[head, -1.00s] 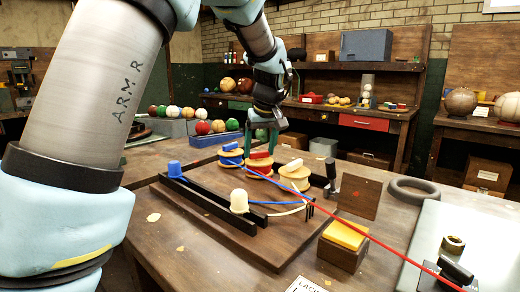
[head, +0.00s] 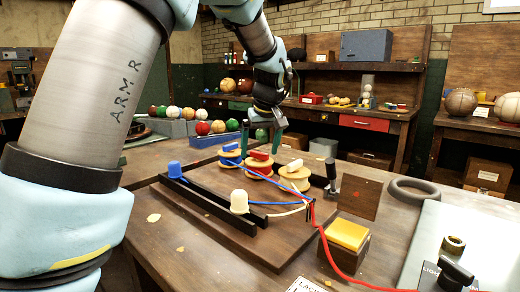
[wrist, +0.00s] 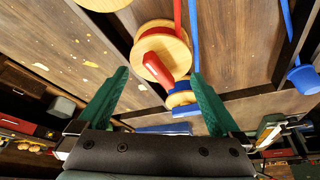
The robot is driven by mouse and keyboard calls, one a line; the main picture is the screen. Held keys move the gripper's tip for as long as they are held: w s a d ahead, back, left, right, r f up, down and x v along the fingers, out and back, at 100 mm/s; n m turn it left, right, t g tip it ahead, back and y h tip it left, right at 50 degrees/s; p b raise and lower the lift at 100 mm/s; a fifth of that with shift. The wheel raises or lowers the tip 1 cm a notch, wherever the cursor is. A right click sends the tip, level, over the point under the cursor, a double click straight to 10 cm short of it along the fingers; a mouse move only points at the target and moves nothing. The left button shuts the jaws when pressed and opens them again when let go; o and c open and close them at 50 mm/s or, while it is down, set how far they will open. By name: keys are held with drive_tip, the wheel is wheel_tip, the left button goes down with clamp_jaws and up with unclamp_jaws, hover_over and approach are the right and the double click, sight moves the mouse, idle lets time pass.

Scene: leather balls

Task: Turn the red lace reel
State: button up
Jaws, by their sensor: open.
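The red lace reel (head: 259,168) is a pale wooden spool with a red handle on top. It stands on the brown board between the blue reel (head: 231,155) and the cream-handled reel (head: 294,181). My gripper (head: 260,149) is over the red reel, its green fingers apart on either side of the red handle. In the wrist view the red reel (wrist: 150,38) and its red handle (wrist: 157,67) lie between the open fingers, with no contact visible. The red lace (head: 319,235) passes the dark pins and hangs in a loose curve to the lower right.
A blue cap (head: 174,169) and a cream cap (head: 239,202) stand by the black rails. A black-knobbed post (head: 331,178) stands right of the reels. A yellow-topped block (head: 347,235) and a dark ring (head: 413,190) lie farther right. A blue ball tray (head: 214,138) is behind.

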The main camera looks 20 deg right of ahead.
sight(260, 153)
drive_tip(key=v, duration=1)
drive_tip(key=shift+s+r, duration=0.2)
drive_tip(key=shift+r, duration=0.05)
